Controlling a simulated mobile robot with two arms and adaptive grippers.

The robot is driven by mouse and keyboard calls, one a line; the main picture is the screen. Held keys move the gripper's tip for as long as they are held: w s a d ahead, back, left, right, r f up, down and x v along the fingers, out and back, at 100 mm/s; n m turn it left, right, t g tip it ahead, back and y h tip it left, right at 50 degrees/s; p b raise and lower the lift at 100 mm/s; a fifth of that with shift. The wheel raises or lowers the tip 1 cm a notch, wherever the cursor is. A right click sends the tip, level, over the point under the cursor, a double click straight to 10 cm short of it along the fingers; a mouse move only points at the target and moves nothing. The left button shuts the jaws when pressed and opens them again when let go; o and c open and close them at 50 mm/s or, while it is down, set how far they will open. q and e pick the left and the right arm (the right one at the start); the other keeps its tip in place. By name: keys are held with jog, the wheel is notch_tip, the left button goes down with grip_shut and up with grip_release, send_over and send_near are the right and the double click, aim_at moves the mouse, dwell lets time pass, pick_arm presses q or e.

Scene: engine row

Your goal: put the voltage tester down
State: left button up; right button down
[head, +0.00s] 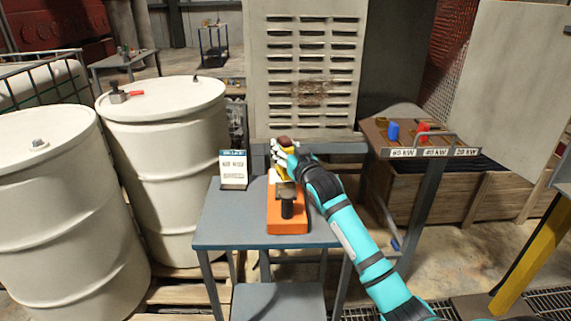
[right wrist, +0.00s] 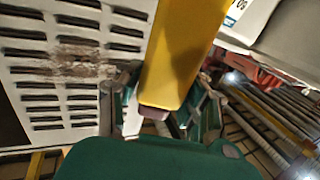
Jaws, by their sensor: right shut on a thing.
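The voltage tester is a yellow block in the right wrist view (right wrist: 182,60), with a dull reddish-brown end near my gripper. My right gripper (right wrist: 165,105) is shut on it. In the head view, my right gripper (head: 284,158) is over the far part of a blue-grey table (head: 225,228), and a little yellow of the tester (head: 281,174) shows beside the fingers. An orange base (head: 288,222) with a dark upright part lies on the table just in front of the gripper. I cannot tell whether the tester touches anything below it. My left gripper is out of view.
A small white sign (head: 233,168) stands at the table's back left. White drums (head: 165,125) stand to the left. A louvred panel (head: 303,70) rises behind. At right, a stand labelled in kW (head: 433,152) holds a blue and a red piece. The table's left front is clear.

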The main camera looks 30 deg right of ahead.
notch_tip(320, 180, down, 4)
jog(key=shift+s+d, duration=0.1)
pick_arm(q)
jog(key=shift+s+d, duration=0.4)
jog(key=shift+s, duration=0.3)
pick_arm(e)
jog(key=shift+f, duration=0.15)
jog(key=shift+f, duration=0.15)
jog(key=c, duration=0.8)
grip_release()
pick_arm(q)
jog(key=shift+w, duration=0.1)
